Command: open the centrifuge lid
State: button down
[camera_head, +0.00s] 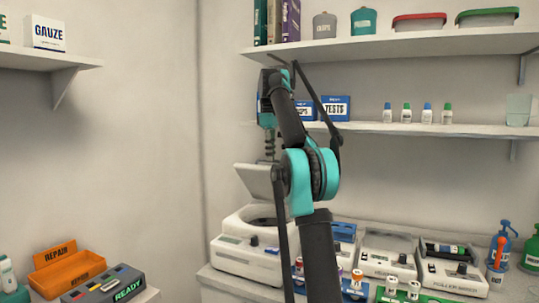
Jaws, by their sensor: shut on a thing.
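The white centrifuge (240,262) stands on the bench at the lower middle, with a dark knob and a small panel on its front. Its grey lid (255,180) is raised and tilted up above the round opening of the body. My gripper (270,158) points down at the lid's upper edge and is shut on it. The fingertips are small, and the exact grip is hard to see. My arm rises in front and hides the right side of the centrifuge and part of the lid.
Right of the centrifuge are a roller mixer (450,275), another white device (388,262) and tubes in racks. An orange repair bin (68,272) and a grey ready tray (103,285) are at lower left. A shelf (380,128) with small bottles is behind my arm.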

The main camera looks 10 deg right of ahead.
jog(key=shift+w+d+f, duration=0.4)
jog(key=shift+w+d, duration=0.05)
jog(key=shift+w, duration=0.05)
jog(key=c, duration=1.5)
grip_release()
jog(key=shift+w+d+f, duration=0.15)
jog(key=shift+w+f, duration=0.05)
jog(key=shift+w, duration=0.05)
jog(key=shift+s, duration=0.1)
jog(key=shift+c, duration=0.5)
jog(key=shift+s+a, duration=0.1)
jog(key=shift+a, duration=0.1)
